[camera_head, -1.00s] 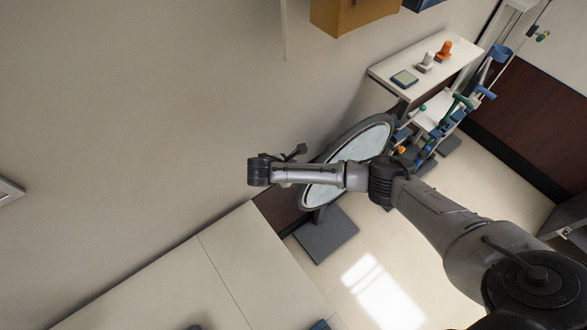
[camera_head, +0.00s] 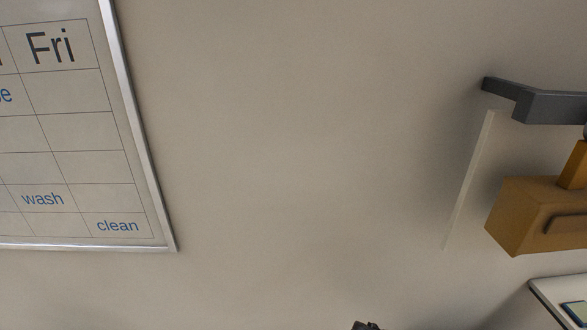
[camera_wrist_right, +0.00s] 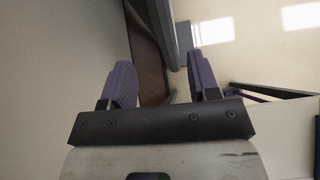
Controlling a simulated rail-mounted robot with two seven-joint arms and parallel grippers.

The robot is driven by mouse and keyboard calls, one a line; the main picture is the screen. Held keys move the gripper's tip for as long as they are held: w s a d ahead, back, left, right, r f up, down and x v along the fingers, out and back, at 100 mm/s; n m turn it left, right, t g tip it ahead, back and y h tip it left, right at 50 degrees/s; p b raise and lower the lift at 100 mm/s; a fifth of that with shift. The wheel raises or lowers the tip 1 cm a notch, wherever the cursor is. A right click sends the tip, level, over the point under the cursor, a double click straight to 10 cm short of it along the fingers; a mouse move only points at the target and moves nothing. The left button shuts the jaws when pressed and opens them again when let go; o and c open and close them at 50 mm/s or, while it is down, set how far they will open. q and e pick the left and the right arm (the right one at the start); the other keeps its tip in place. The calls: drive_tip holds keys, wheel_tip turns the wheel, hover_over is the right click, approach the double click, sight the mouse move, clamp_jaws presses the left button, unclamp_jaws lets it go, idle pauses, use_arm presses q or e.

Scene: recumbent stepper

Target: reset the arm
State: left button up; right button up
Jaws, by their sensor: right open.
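My right gripper (camera_wrist_right: 161,78) shows in the right wrist view with its two purple fingers spread apart and nothing between them. Beyond the fingers are a brown panel edge, a grey upright shape and a pale floor. In the head view only a small dark piece, probably of my right arm (camera_head: 367,325), shows at the bottom edge; the rest of that arm is out of the picture. My left gripper is in neither view.
A whiteboard calendar (camera_head: 75,130) hangs on the wall at the left. A table corner (camera_head: 550,290) shows at lower right. The wall between is bare.

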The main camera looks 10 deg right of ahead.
drive_tip(key=w+a+r+m+t+y, duration=0.4)
drive_tip(key=w+a+r+m+t, duration=0.25)
drive_tip(key=a+r, duration=0.45)
drive_tip(key=s+a+r+m+t+y+p, duration=0.1)
drive_tip(key=s+a+r+t+y, duration=0.15)
drive_tip(key=r, duration=0.25)
drive_tip(key=s+a+r+m+t+y, duration=0.1)
drive_tip(key=s+a+r+t+y, duration=0.15)
drive_tip(key=s+a+r, duration=0.2)
drive_tip(key=s+d+f+m+g+p, duration=0.1)
drive_tip(key=s+f, duration=0.4)
drive_tip(key=s, duration=0.5)
drive_tip(key=s+d+f+m+g+p, duration=0.1)
drive_tip(key=s+d+f+m+g, duration=0.2)
drive_tip(key=s, duration=0.7)
drive_tip(key=s+d+f+m+g+p, duration=0.1)
drive_tip(key=s+d+f+m+g, duration=0.1)
drive_tip(key=s+f, duration=0.6)
drive_tip(key=shift+s+d+g+y, duration=0.4)
drive_tip(key=shift+s+d+g, duration=0.3)
drive_tip(key=shift+s, duration=0.2)
